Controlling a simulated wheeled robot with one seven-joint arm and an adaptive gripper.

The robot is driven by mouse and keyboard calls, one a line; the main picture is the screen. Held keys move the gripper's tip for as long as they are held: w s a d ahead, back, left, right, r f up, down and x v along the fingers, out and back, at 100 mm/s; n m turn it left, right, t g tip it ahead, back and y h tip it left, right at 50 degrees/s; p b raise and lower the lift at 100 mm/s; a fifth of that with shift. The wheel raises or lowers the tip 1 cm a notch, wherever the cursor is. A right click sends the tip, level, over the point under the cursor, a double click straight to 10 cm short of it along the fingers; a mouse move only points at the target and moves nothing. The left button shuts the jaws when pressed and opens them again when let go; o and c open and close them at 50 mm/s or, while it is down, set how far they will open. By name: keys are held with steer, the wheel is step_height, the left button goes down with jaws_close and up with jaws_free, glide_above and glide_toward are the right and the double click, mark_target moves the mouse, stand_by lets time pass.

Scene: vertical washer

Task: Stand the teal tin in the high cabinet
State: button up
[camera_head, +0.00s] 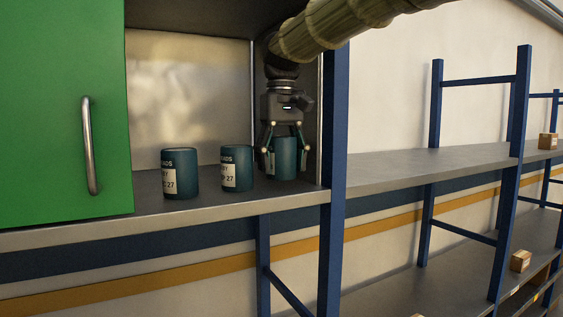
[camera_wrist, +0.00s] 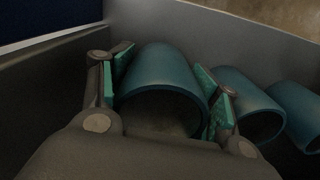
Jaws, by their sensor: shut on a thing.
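My gripper (camera_head: 285,127) points down inside the open cabinet, at its right end, and is shut on a teal tin (camera_head: 286,160). In the wrist view the two pads of my gripper (camera_wrist: 163,98) press on opposite sides of this tin (camera_wrist: 163,72). The held tin is upright at about the level of the cabinet floor (camera_head: 215,205); I cannot tell whether its base touches. Two more teal tins with white labels stand to its left, a middle one (camera_head: 236,160) and a left one (camera_head: 180,165). Both also show in the wrist view, right of the held tin.
A green cabinet door (camera_head: 60,110) with a metal handle (camera_head: 90,145) covers the left part. A blue post (camera_head: 334,150) stands close to the right of my gripper. Grey shelves (camera_head: 420,165) with small brown boxes (camera_head: 520,261) run off to the right.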

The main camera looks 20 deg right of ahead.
steer(key=shift+f, duration=0.75)
steer(key=shift+f, duration=0.1)
steer(key=o, duration=1.4)
steer(key=shift+o, duration=0.2)
steer(key=shift+r+b, duration=1.1)
steer(key=shift+r, duration=2.75)
